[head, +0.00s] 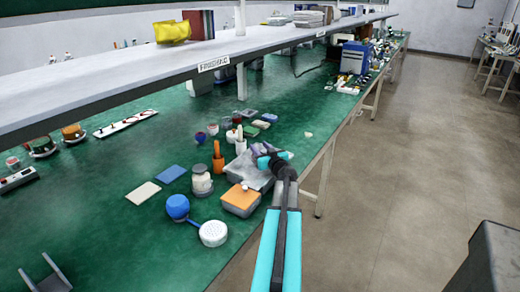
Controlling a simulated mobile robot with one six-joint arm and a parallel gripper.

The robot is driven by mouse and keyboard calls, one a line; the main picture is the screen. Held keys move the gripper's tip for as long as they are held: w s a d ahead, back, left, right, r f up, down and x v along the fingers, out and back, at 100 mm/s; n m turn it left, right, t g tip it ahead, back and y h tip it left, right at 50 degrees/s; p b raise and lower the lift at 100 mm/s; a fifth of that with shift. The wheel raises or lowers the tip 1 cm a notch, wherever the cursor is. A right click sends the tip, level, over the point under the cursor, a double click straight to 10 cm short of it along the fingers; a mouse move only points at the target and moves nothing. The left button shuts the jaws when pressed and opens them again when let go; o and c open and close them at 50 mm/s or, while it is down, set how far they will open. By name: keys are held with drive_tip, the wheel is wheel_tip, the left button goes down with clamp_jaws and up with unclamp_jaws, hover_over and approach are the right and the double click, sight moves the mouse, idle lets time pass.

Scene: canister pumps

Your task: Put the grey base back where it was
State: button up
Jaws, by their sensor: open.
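My gripper (272,159) is at the end of my cyan arm, over the right edge of the green bench. It is open, and nothing clearly shows held in it. Directly below and beside it is a grey, box-like tray (240,176); whether they touch cannot be told. A grey bracket-like piece with upright sides (48,281) stands at the bottom left, cut by the picture edge. I cannot tell which grey piece is the base. A pale canister with a grey lid (202,182) stands left of the tray.
An orange-topped box (240,199), a blue ball (178,206) and a white perforated round head (213,233) lie near the bench's right edge. An orange cup (218,163) holds tools. A long shelf (150,75) overhangs the bench. The left foreground of the green bench (120,235) is clear.

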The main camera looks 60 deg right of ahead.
drive_tip(key=shift+v, duration=5.9)
drive_tip(key=shift+s, duration=0.1)
drive_tip(key=shift+s, duration=0.1)
